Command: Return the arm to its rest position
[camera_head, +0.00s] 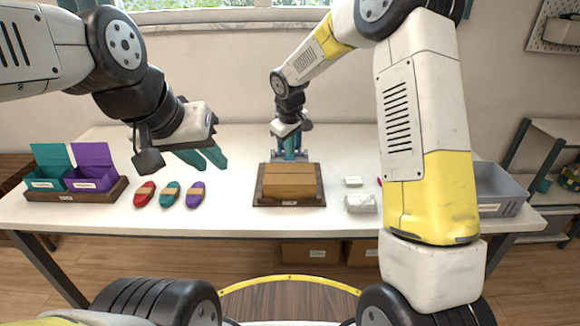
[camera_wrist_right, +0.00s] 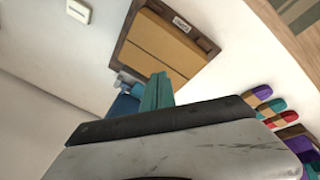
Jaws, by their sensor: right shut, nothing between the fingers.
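My right gripper (camera_head: 289,152) is over the table, just behind the wooden tray (camera_head: 259,199) with its tan block (camera_head: 290,182). In the right wrist view its teal fingers (camera_wrist_right: 157,92) are together with nothing between them, close to the tray's edge (camera_wrist_right: 122,47). A blue fixture (camera_wrist_right: 124,106) is partly hidden beside the fingers. My left gripper (camera_head: 212,160) hangs over the left of the table, its teal fingers apart and empty.
A teal bin (camera_head: 45,180) and a purple bin (camera_head: 92,179) stand in a tray at the left. A grey bin (camera_head: 500,190) is at the right, partly behind my right arm. Small white items (camera_head: 360,203) lie right of the wooden tray. The table front is clear.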

